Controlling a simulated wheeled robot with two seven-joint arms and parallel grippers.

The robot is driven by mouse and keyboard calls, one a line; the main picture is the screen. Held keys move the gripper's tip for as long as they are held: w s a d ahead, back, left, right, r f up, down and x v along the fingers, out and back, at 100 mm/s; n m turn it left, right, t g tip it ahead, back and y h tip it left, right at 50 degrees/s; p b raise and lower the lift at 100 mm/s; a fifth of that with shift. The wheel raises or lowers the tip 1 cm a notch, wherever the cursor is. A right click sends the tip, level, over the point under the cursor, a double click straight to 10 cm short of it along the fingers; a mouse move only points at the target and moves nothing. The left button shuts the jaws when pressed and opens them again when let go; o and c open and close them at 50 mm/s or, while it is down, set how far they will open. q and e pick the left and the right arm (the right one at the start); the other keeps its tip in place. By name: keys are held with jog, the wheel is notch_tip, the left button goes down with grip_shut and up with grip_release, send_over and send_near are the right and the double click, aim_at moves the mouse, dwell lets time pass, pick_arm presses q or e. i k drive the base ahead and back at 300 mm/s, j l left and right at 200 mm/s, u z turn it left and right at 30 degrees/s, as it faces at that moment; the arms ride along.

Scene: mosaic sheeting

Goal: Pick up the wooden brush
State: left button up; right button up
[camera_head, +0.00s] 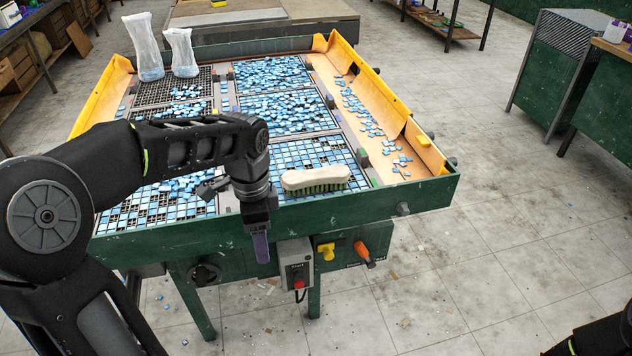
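The brush (315,177) has a pale cream back and green bristles along its near side. It lies on the near right part of the tile-covered table, close to the front edge, with its bristles facing down. My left gripper (261,246) hangs at the table's front edge, left of the brush and lower in the picture, apart from it. A purple finger shows, pointing down; I cannot tell if the gripper is open or shut. My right gripper is out of view; only a bit of my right arm shows at the bottom right corner.
The green table (400,205) holds grids with many blue tiles and has yellow side flaps (430,150). Two clear bags (181,52) stand at its far left. A control box (296,263) and orange handle (365,253) are on its front.

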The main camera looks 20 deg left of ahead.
aim_at(334, 175)
jog(key=i, duration=1)
